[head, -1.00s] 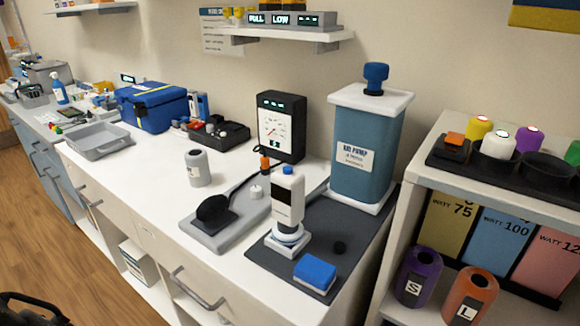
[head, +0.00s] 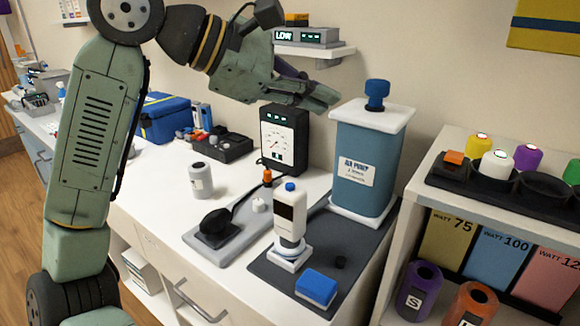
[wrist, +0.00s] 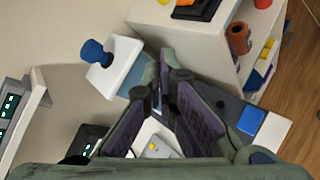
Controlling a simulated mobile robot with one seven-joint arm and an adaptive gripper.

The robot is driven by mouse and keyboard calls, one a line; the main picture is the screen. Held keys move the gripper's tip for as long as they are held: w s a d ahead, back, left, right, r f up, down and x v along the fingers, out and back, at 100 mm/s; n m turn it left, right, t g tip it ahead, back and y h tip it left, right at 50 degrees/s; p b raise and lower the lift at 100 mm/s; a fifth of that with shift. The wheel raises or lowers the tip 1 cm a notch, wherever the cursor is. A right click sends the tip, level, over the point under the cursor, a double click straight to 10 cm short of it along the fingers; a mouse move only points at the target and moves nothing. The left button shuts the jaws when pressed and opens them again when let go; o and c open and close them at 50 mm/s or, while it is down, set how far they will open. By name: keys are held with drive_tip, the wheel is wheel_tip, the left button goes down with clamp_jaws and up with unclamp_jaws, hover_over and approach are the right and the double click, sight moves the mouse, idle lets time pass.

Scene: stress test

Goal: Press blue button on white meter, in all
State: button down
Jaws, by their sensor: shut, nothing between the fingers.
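A white meter (head: 290,222) with a dark screen stands upright on a round white base on the dark grey mat. A small blue button (head: 290,187) sits on its top. My gripper (head: 322,96) is in the air above and behind the meter, in front of the wall and beside the air pump's top. It is shut and empty, apart from the meter and the button. In the wrist view my gripper's fingers (wrist: 160,92) fill the middle, and I cannot make out the meter there.
A teal air pump (head: 363,165) with a blue knob stands right of the meter. A black gauge box (head: 284,138) stands behind it. A blue block (head: 316,288) lies in front on the mat. A grey plate with a black paddle (head: 215,222) is at left. A shelf (head: 315,50) hangs above.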

drive_tip(key=w+a+f+y, duration=0.3)
drive_tip(key=shift+a+f+n+y, duration=0.2)
drive_tip(key=shift+n+y, duration=0.1)
drive_tip(key=shift+s+f, duration=0.1)
drive_tip(key=b, duration=0.7)
hover_over(291, 190)
wheel_tip(291, 190, down, 9)
drive_tip(key=shift+r, duration=0.2)
idle(0.9)
drive_tip(key=shift+f+b, duration=0.35)
drive_tip(key=shift+f, duration=0.1)
drive_tip(key=shift+f+b, duration=0.4)
drive_tip(key=shift+f, duration=0.05)
idle(0.5)
idle(0.3)
drive_tip(key=shift+r+p, duration=0.8)
drive_tip(key=shift+r, duration=0.15)
